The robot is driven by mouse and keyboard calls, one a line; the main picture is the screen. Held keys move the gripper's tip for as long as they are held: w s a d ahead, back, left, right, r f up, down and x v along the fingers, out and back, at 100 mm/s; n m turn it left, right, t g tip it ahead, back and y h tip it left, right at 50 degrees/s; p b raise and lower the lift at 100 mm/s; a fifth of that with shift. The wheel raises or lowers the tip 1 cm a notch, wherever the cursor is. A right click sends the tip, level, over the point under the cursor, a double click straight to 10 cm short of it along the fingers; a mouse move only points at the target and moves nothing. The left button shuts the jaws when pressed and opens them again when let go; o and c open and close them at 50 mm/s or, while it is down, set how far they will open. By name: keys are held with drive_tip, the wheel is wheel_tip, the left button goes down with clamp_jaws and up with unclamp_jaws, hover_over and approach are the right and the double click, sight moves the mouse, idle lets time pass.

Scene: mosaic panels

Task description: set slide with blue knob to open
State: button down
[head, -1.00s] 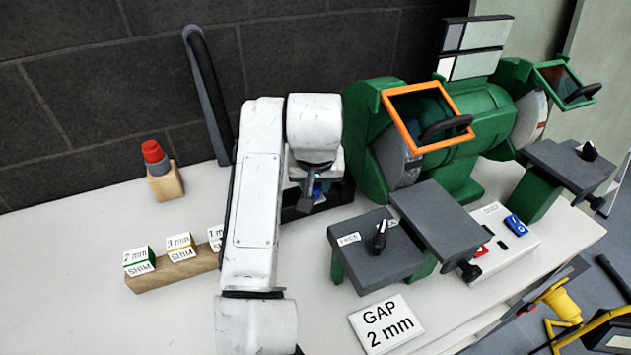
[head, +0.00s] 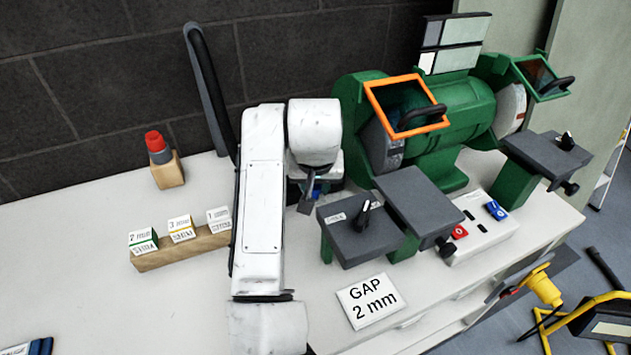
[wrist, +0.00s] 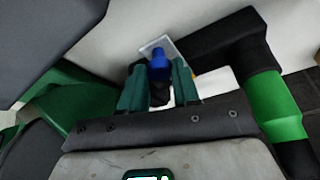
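The blue knob (wrist: 159,66) shows in the wrist view just beyond and between the two teal fingertips of my gripper (wrist: 159,70). The fingers stand apart with a narrow gap visible on each side of the knob, and I cannot tell whether either touches it. A dark part lies between the fingers below the knob. A clear plate (wrist: 184,53) lies behind the knob. In the head view only a small patch of blue (head: 317,190) shows beside my wrist, left of the green grinder (head: 455,110). My arm hides most of the slide there, and its setting is not readable.
A grey tool rest with a black lever (head: 350,243) stands right of my wrist. A "GAP 2 mm" card (head: 371,301) lies in front. A wooden block with shims (head: 180,250) and a red-topped piece (head: 158,147) stand left. The bench's left front is mostly clear.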

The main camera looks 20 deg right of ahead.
drive_tip(key=c, duration=0.8)
unclamp_jaws()
drive_tip(key=shift+s, duration=0.2)
drive_tip(key=v, duration=1)
drive_tip(key=shift+s+r+p, duration=0.1)
drive_tip(key=shift+r+p, duration=0.25)
